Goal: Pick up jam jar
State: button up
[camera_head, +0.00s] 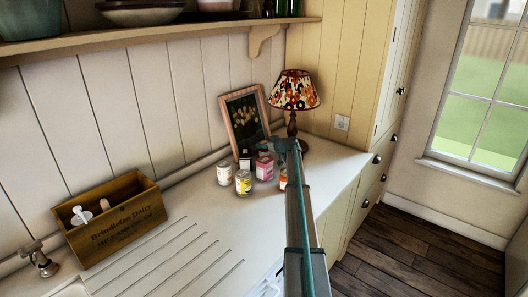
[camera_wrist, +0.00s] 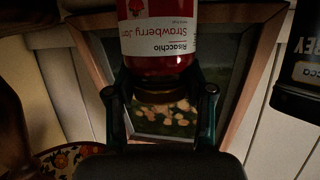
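The fingers are spread about as wide as the jar. I cannot tell whether they press on it. In the head view my gripper (camera_head: 283,146) is above the group of jars and cans at the counter's far end, and my arm hides part of that group. I cannot make out the jam jar clearly there.
A white can (camera_head: 224,173), a yellow can (camera_head: 243,183) and a pink container (camera_head: 264,169) stand close by. Behind are a picture frame (camera_head: 230,117) and a lamp (camera_head: 294,91). A wooden crate (camera_head: 115,228) stands at left. The counter's middle is clear.

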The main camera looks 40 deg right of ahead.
grip_shut()
jog(key=shift+r, duration=0.1)
